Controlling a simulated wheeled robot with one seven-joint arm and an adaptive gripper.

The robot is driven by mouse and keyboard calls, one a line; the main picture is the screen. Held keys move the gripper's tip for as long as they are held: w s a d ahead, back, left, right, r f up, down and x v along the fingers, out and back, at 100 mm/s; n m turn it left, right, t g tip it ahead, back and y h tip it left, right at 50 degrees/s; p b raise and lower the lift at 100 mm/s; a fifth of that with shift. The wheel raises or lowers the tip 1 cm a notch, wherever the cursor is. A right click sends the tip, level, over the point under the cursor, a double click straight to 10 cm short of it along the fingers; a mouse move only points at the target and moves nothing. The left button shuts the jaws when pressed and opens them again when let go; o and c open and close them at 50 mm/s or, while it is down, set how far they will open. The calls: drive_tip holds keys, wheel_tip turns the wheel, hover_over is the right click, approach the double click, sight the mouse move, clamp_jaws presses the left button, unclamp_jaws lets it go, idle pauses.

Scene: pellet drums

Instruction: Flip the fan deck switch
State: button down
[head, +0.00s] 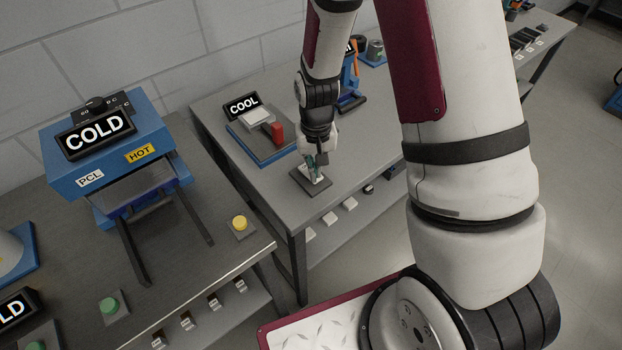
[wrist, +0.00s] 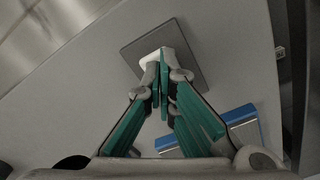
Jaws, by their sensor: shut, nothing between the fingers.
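The switch is a dark grey square plate (head: 302,184) with a white part on it, lying on the middle table. In the wrist view the plate (wrist: 187,42) lies tilted, and its white part (wrist: 151,57) shows by the fingertips. My gripper (head: 315,173) is over the plate with its fingers pointing down. In the wrist view my gripper (wrist: 162,75) has its green fingers together and empty, at the white part. The fingers hide some of the white part, and I cannot tell whether they touch it or which way it is set.
A blue-edged device (head: 262,150) with a red block and a COOL sign (head: 242,106) stands behind the plate. A blue press with a COLD sign (head: 95,134) stands on the left table. Table top to the right of the plate is clear.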

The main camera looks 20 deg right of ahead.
drive_tip(key=shift+f, duration=0.2)
drive_tip(key=shift+r+p, duration=1.25)
drive_tip(key=shift+r, duration=2.3)
wheel_tip(320, 180, up, 11)
drive_tip(key=s+t, duration=0.1)
drive_tip(key=t, duration=0.1)
drive_tip(key=s+r+n+t+b, duration=0.2)
drive_tip(key=s+r+t, duration=0.1)
drive_tip(key=s+r, duration=1.3)
drive_tip(key=shift+s+t+b, duration=0.3)
drive_tip(key=shift+s+b, duration=0.1)
drive_tip(key=shift+s, duration=0.1)
